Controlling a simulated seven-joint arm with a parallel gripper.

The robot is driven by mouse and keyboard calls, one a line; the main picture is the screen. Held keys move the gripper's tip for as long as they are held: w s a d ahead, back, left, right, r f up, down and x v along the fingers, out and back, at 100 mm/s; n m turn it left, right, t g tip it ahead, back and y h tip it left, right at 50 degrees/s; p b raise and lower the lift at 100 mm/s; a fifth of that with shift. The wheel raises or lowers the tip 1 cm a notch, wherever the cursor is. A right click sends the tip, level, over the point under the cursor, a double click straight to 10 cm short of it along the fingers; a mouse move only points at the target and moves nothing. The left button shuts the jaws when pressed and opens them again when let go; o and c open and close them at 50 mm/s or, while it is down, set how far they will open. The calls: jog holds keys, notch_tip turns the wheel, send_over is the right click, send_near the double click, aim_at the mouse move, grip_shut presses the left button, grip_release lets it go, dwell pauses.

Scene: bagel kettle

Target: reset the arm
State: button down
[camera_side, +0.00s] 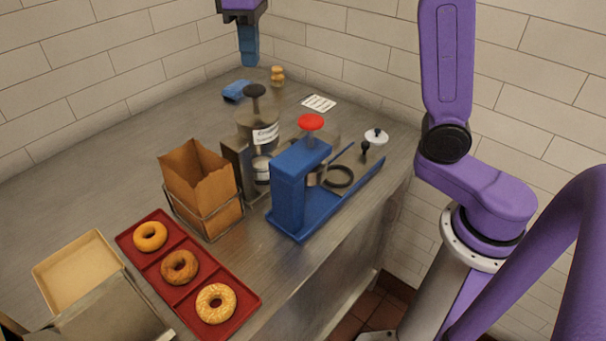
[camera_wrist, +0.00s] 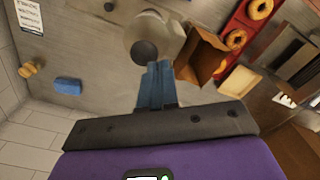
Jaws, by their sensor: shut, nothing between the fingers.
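My gripper (camera_side: 249,47) hangs at the top of the side view, pointing down, high above the back of the metal counter (camera_side: 110,190). Its blue fingers are together with nothing between them. In the wrist view the shut fingers (camera_wrist: 157,84) show at the centre, in front of the grey grinder-like machine. My purple arm stands at the right of the side view; part of it is cut off by the top edge.
A red tray (camera_side: 136,241) holds three bagels at the front left, beside an open cardboard box (camera_side: 72,262). A paper bag (camera_side: 198,180) stands in a wire holder.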

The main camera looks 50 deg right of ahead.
jog(key=s+a+f, duration=0.1)
jog(key=s+f, duration=0.1)
jog(key=s, duration=0.2)
jog(key=s+f+n, duration=0.1)
jog(key=s+f, duration=0.2)
jog(key=s, duration=0.1)
jog(key=s+a+f+n, duration=0.1)
jog(key=s+f, duration=0.2)
jog(key=s, duration=0.1)
jog(key=shift+s+a+f+y, duration=0.15)
jog(key=shift+a+f+y, duration=0.1)
jog(key=shift+a+y, duration=0.15)
jog(key=s+d+f+n, duration=0.2)
jog(key=s+d, duration=0.3)
jog(key=s, duration=0.3)
jog(key=s+d+f+n, duration=0.2)
jog(key=s+d+f, duration=0.3)
jog(key=s, duration=0.2)
jog(key=shift+s+d+f+h, duration=0.2)
jog(key=shift+s+h, duration=0.1)
jog(key=shift+s, duration=0.1)
